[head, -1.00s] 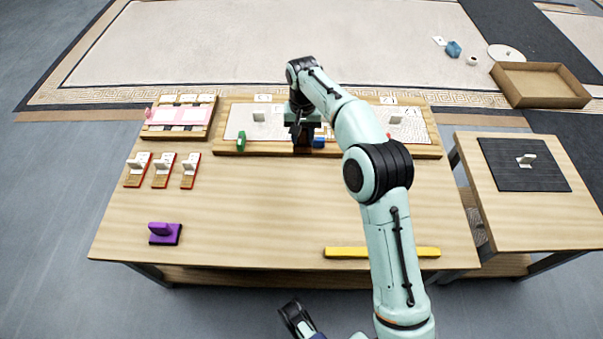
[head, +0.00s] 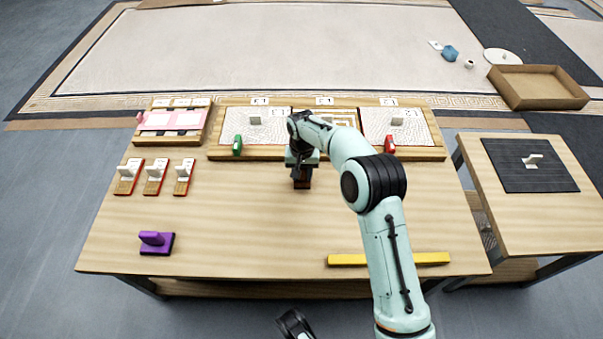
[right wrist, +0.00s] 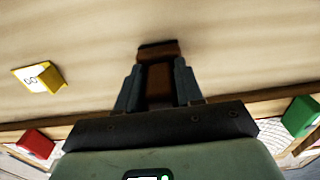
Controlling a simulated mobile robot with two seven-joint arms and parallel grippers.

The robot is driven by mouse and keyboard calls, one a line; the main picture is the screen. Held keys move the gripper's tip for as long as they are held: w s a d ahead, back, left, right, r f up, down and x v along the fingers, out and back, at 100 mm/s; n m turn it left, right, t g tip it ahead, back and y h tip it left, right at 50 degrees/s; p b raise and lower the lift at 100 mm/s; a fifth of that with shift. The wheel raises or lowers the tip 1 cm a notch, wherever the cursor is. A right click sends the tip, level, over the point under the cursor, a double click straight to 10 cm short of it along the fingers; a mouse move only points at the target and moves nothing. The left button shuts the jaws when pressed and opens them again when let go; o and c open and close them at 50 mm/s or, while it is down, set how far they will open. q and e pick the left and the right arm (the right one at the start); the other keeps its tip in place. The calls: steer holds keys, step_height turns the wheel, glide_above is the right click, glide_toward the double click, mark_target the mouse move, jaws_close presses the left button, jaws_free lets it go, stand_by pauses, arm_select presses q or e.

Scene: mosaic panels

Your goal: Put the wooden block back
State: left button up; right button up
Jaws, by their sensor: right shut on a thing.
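My right gripper (head: 301,160) is shut on a brown wooden block (head: 301,180), in front of the long panel board. The block is held between the two fingers in the right wrist view (right wrist: 158,78). I cannot tell whether it touches the table. The long wooden board (head: 431,154) at the back of the table holds patterned panels in a row. The left panel (head: 272,122) and right panel (head: 412,120) are pale with pegs; the middle one (head: 338,116) has a brown-and-white key pattern. My arm hides part of the middle.
A green piece (head: 237,146) and a red piece (head: 390,144) stand along the board's front. Three tiles (head: 154,178), a purple piece (head: 156,243) and a yellow bar (head: 350,260) lie on the table. A yellow-edged tile (right wrist: 38,77) shows in the right wrist view. The front middle is clear.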

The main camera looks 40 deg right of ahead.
steer(key=shift+f, duration=0.1)
steer(key=o, duration=1)
arm_select(q)
steer(key=shift+s, duration=0.1)
arm_select(e)
steer(key=shift+o, duration=0.2)
arm_select(q)
steer(key=w+r+t+p, duration=0.2)
steer(key=w+r+p, duration=0.1)
steer(key=w+r, duration=0.2)
steer(key=shift+w+d+r, duration=0.2)
steer(key=shift+w+d, duration=0.2)
steer(key=shift+w, duration=0.2)
arm_select(e)
step_height(320, 180, up, 12)
steer(key=shift+r, duration=0.2)
